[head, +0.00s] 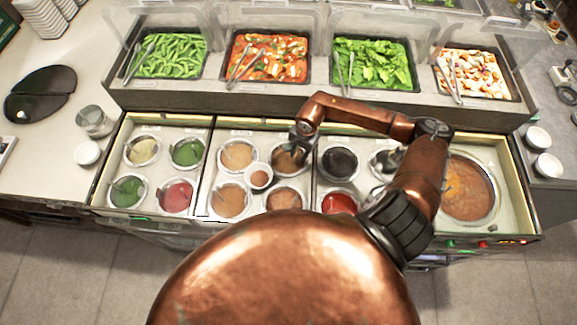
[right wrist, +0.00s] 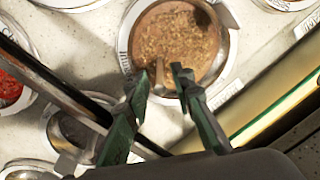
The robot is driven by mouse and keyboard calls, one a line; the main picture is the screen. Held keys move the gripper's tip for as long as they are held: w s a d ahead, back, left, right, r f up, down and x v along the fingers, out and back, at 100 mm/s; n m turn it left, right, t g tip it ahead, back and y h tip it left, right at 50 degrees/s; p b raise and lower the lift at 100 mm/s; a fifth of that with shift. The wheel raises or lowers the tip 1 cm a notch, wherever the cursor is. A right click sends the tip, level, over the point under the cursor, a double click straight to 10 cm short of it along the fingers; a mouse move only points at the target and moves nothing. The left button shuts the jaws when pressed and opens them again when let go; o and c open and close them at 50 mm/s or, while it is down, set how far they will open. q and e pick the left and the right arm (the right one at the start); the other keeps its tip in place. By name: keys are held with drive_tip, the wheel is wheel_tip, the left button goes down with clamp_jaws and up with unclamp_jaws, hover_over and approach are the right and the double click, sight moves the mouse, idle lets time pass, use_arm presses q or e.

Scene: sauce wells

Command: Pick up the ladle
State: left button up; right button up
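My right gripper (head: 299,140) is over a well of brown sauce (head: 289,158) in the counter's middle section. In the right wrist view my right gripper (right wrist: 162,72) has its two fingertips apart, at the near rim of a round well of grainy brown sauce (right wrist: 178,38). A thin brownish piece (right wrist: 159,74), perhaps part of a ladle, shows between the fingertips; I cannot tell if they touch it. Other wells hold ladles, such as the dark green well (head: 127,191). My left gripper is not in view.
A large pot of orange soup (head: 468,190) is at the right. Food trays with tongs, such as the green bean tray (head: 168,56), line the raised back shelf. A dark bar (right wrist: 70,90) crosses the right wrist view.

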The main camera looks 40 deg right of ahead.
clamp_jaws()
wheel_tip(320, 180, up, 10)
drive_tip(key=shift+r+b, duration=0.1)
drive_tip(key=shift+b, duration=0.45)
idle(0.3)
